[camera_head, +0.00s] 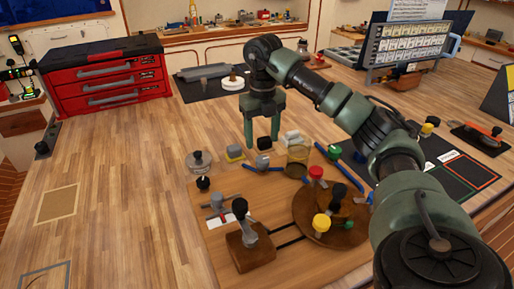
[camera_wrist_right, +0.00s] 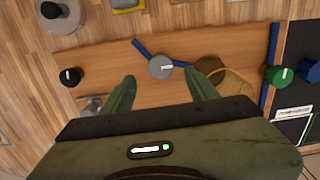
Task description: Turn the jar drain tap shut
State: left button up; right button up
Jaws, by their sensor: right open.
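A round grey knob with a white mark (camera_wrist_right: 160,67) shows in the right wrist view, with a blue strip or pipe beside it. It looks like the jar drain tap. In the head view it is the small grey piece (camera_head: 262,161) left of the amber jar (camera_head: 298,161). The jar (camera_wrist_right: 226,82) shows partly behind a fingertip in the wrist view. My right gripper (camera_head: 263,142) points down with its fingers apart and empty. In the wrist view its fingertips (camera_wrist_right: 159,77) lie either side of the knob; I cannot tell whether they touch it. My left gripper is not in view.
A green knob (camera_head: 334,152) stands right of the jar, and a black knob (camera_head: 203,183) to the left. A round wooden stand (camera_head: 345,236) with coloured knobs and a wooden block with a lever (camera_head: 250,250) are in front. The left tabletop is largely clear.

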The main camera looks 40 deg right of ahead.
aim_at(263, 159)
jog(key=f, duration=0.3)
jog(key=f+p, duration=0.1)
jog(key=f, duration=0.2)
jog(key=shift+s+f, duration=0.2)
jog(key=shift+f, duration=0.15)
grip_shut()
